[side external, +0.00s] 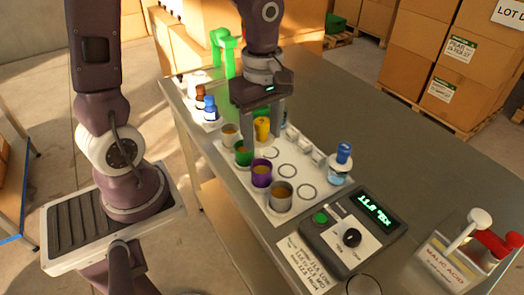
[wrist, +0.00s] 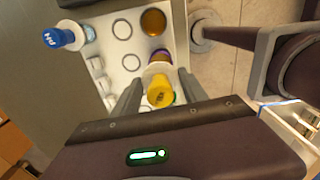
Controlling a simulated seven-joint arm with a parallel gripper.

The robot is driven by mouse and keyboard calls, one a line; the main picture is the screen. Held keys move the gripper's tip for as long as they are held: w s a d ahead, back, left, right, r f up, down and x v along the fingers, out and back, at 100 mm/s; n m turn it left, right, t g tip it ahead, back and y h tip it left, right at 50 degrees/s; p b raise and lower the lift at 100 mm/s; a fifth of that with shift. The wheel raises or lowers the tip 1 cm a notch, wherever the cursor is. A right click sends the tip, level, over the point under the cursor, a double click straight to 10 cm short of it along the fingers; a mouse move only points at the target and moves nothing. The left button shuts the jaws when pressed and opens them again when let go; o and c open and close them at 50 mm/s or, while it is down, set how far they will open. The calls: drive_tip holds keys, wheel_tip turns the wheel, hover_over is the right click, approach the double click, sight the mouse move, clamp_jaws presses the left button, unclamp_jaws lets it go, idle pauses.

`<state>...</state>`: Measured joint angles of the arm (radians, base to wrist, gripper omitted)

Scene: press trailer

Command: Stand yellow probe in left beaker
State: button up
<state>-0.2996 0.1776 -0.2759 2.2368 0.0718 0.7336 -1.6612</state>
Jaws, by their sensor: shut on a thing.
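The yellow probe (side external: 262,127) is between the fingers of my gripper (side external: 264,138), which is shut on it above the white mat. In the wrist view the yellow probe (wrist: 160,91) points its capped end toward the camera, between both fingertips (wrist: 157,86). Its lower end is hidden, so I cannot tell if it touches anything. A clear beaker (side external: 340,175) with a blue probe (side external: 343,152) standing in it is at the mat's right edge; the blue probe also shows in the wrist view (wrist: 57,38). I cannot make out the left beaker for certain.
Cups with brown contents line the mat (side external: 231,147): grey (side external: 280,200), purple (side external: 261,175), green (side external: 243,154) and pale (side external: 229,133). Small white blocks (side external: 305,145) sit along the far side. Capped bottles (side external: 210,108) and a green stand (side external: 226,52) are behind; a meter (side external: 350,222) is in front.

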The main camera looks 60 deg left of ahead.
drive_tip(key=shift+w+a+r, duration=0.15)
drive_tip(key=shift+w+r, duration=0.15)
drive_tip(key=shift+r, duration=0.3)
drive_tip(key=shift+w+a+r, duration=0.15)
drive_tip(key=shift+w+r, duration=0.15)
drive_tip(key=shift+r, duration=0.25)
drive_tip(key=w+a+f+n, duration=0.4)
drive_tip(key=w+a+n, duration=0.1)
drive_tip(key=w+a, duration=1.05)
drive_tip(key=shift+s+a+f, duration=0.1)
drive_tip(key=shift+f, duration=1.1)
drive_tip(key=shift+s+a+f, duration=0.1)
drive_tip(key=shift+f, duration=1.1)
drive_tip(key=shift+f, duration=0.55)
drive_tip(key=o, duration=1.3)
wheel_tip(320, 180, up, 11)
